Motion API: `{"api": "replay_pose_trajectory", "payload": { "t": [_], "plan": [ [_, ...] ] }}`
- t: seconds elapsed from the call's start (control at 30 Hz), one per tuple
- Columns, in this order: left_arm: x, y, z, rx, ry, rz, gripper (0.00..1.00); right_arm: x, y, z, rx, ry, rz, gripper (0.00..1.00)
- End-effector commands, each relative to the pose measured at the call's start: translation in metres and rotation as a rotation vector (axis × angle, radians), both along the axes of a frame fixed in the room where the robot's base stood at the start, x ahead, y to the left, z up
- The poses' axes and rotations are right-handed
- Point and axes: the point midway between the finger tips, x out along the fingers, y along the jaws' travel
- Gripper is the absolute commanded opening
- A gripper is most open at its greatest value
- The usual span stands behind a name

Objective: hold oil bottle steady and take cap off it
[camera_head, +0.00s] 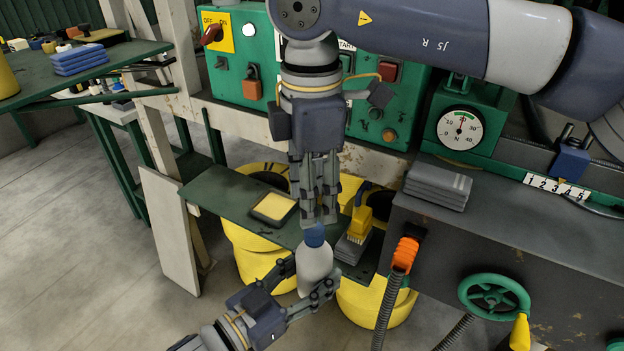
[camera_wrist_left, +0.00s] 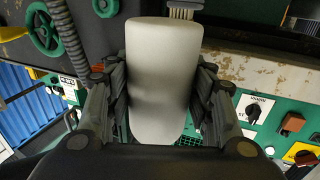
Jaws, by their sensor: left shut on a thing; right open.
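The oil bottle (camera_head: 314,264) is white with a blue cap (camera_head: 314,235) on its top. My left gripper (camera_head: 307,281) is shut on the bottle's lower body and holds it upright in front of the green shelf. In the left wrist view the white bottle (camera_wrist_left: 160,80) fills the middle, between the two fingers of the left gripper (camera_wrist_left: 160,95); the cap is not seen there. My right gripper (camera_head: 319,218) is open and points down from above, with its fingertips just over or at the cap. I cannot tell whether they touch it.
The green shelf (camera_head: 222,191) holds a tray with a yellow pad (camera_head: 273,207) and a yellow brush (camera_head: 358,226). Yellow drums (camera_head: 250,260) stand below. An orange-ended hose (camera_head: 404,254) and a green handwheel (camera_head: 494,306) are at the right. Floor at left is clear.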

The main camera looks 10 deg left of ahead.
Motion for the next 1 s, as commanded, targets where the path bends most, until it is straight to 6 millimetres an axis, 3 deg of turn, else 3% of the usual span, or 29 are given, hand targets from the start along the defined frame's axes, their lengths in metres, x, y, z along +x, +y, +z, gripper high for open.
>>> {"api": "replay_pose_trajectory", "payload": {
  "t": [0.2,0.4,0.77,0.97,1.0],
  "plan": [
    [0.000,0.000,0.001,-0.001,-0.003,-0.001,0.00,-0.001,-0.001,-0.035,0.001,0.004,0.003,0.41],
    [0.000,0.000,0.001,-0.002,-0.002,-0.001,0.00,-0.001,0.000,-0.057,0.002,0.002,0.002,0.41],
    [0.000,0.000,0.001,-0.001,-0.003,-0.001,0.00,-0.001,0.000,-0.064,0.003,0.002,0.003,0.41],
    [0.000,0.000,0.001,-0.001,-0.003,-0.001,0.00,-0.001,0.000,-0.064,0.003,0.002,0.003,0.01],
    [0.000,0.000,0.001,-0.001,-0.003,-0.001,0.00,-0.001,0.000,-0.064,0.003,0.002,0.002,0.00]
  ]
}}
